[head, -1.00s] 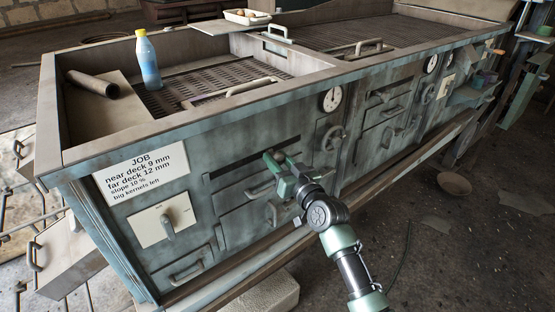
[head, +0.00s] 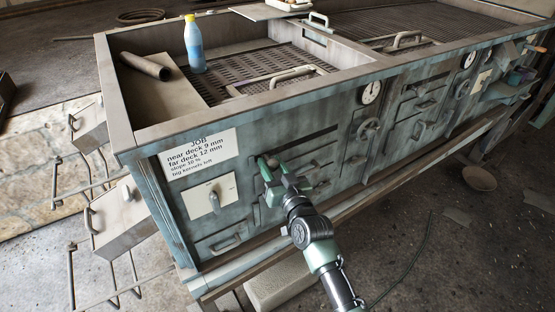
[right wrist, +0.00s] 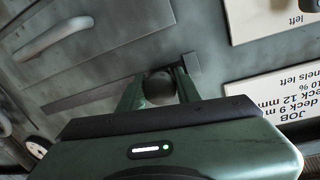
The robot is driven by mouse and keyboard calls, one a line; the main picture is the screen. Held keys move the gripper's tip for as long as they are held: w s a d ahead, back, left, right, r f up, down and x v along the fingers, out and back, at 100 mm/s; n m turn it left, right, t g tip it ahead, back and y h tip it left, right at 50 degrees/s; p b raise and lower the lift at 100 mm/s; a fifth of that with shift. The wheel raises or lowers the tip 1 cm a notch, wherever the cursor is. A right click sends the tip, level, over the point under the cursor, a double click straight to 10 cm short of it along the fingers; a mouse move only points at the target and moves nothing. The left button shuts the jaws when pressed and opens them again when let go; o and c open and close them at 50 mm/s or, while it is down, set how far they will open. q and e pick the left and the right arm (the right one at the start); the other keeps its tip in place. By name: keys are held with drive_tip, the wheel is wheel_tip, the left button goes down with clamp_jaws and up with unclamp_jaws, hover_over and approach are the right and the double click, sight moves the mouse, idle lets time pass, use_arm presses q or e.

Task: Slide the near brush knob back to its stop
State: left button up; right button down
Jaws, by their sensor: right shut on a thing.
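The near brush knob (right wrist: 160,86) is a dark round knob on a long dark slot (right wrist: 85,98) in the front panel. In the head view the slot (head: 306,142) runs below the near deck, and my right gripper (head: 268,163) is at its left end. My right gripper (right wrist: 158,88) is shut on the knob, with a green finger on either side. A small grey block (right wrist: 193,63) sits at the slot's end, right beside one finger; I cannot tell whether they touch. The knob is mostly hidden in the head view. My left gripper is out of view.
A JOB sign (head: 199,153) and a pale switch plate (head: 210,197) are left of the slot. A bottle (head: 194,44) stands on the near deck.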

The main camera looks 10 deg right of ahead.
drive_tip(key=shift+a+f, duration=0.15)
drive_tip(key=c, duration=1)
unclamp_jaws()
drive_tip(key=shift+a, duration=0.1)
drive_tip(key=shift+s, duration=0.1)
drive_tip(key=shift+s, duration=0.35)
drive_tip(key=v, duration=0.7)
drive_tip(key=shift+b, duration=0.3)
